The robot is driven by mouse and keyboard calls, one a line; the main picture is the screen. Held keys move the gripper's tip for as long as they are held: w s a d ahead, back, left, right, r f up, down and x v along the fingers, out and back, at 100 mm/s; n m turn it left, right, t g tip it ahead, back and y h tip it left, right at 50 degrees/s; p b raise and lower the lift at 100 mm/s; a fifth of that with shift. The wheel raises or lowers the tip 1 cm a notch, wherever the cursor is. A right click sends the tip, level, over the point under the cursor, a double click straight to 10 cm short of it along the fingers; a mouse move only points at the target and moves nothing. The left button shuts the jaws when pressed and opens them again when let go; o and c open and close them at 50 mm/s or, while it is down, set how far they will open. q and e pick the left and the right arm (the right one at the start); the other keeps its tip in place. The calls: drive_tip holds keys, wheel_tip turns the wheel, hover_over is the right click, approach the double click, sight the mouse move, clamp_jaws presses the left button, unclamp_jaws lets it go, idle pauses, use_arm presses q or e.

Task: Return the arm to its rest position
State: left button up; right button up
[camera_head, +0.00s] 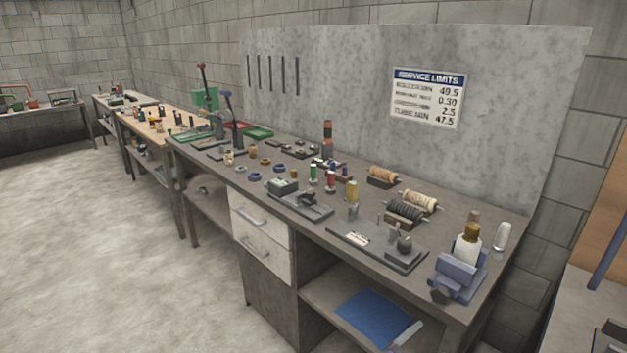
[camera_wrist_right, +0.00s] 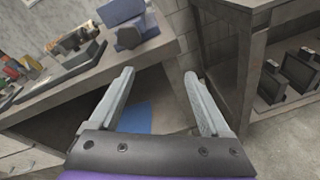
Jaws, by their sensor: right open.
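My right gripper (camera_wrist_right: 160,98) shows in the right wrist view, its two grey fingers spread apart with nothing between them. It is in front of the workbench, apart from it, with the bench edge beyond its fingertips. In the head view something small and pale (camera_head: 405,337) shows at the bottom edge; I cannot tell if it is part of my right arm. My left gripper is not in either view. The workbench (camera_head: 453,210) carries many small parts and stands along the wall.
A blue vise (camera_head: 458,277) sits at the bench's near right corner, also in the right wrist view (camera_wrist_right: 128,35). A blue sheet (camera_head: 372,318) lies on the lower shelf. Another bench (camera_head: 590,300) stands at the right. Open concrete floor (camera_head: 110,240) lies at the left.

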drive_tip(key=s+d+f+m+g+y, duration=0.2)
drive_tip(key=s+f+m+g+y, duration=0.15)
drive_tip(key=s+m, duration=0.3)
drive_tip(key=s+a+f+m+g+y, duration=0.1)
drive_tip(key=s+a+f+m+y, duration=0.3)
drive_tip(key=s+m, duration=0.25)
drive_tip(key=s+a+f+m+g+y, duration=0.1)
drive_tip(key=s+a+f+m+y, duration=0.2)
drive_tip(key=s+a+m+y, duration=0.25)
wheel_tip(320, 180, up, 14)
drive_tip(key=m+t+p, duration=0.1)
drive_tip(key=p, duration=1.2)
drive_tip(key=shift+w+a+r+m+h, duration=0.15)
drive_tip(key=shift+a+m+h, duration=0.05)
drive_tip(key=shift+m+h, duration=0.15)
